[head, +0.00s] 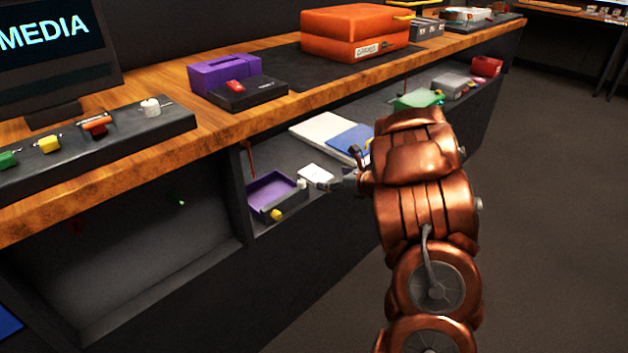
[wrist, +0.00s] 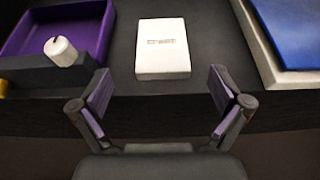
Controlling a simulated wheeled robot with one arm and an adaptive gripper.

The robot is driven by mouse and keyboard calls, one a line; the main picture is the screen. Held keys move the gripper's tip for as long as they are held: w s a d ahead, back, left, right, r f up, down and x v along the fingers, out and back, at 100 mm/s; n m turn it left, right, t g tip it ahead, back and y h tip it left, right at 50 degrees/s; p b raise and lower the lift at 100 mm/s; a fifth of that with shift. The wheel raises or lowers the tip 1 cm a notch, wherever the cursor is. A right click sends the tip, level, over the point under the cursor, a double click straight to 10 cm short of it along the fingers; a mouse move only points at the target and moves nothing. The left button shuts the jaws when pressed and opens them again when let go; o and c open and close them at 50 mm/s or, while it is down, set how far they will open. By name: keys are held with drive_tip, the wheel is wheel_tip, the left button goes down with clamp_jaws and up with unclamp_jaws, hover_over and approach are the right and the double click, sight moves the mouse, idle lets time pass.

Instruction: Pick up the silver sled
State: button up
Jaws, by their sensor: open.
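No thing is plainly marked as the silver sled. A small pale box (wrist: 163,48) with dark lettering lies flat on the dark lower shelf; in the head view it is the whitish box (head: 314,172). My gripper (wrist: 160,89) is open and empty in front of it, a finger to each side of its near edge and apart from it. In the head view my gripper (head: 329,184) reaches into the shelf. A grey box (head: 452,84) farther along the shelf also looks silvery.
A purple tray (head: 262,198) with a white knob (wrist: 61,51) at its front is left of the pale box. A white slab (head: 318,130) with a blue piece (head: 352,140) is to the right. The wooden counter edge (head: 225,138) runs above the shelf.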

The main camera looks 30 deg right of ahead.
sight(316, 174)
drive_tip(key=shift+r+b+x, duration=0.2)
drive_tip(key=shift+b+x, duration=0.55)
drive_tip(key=shift+x, duration=2.6)
drive_tip(key=shift+w+d, duration=0.15)
drive_tip(key=c, duration=1.3)
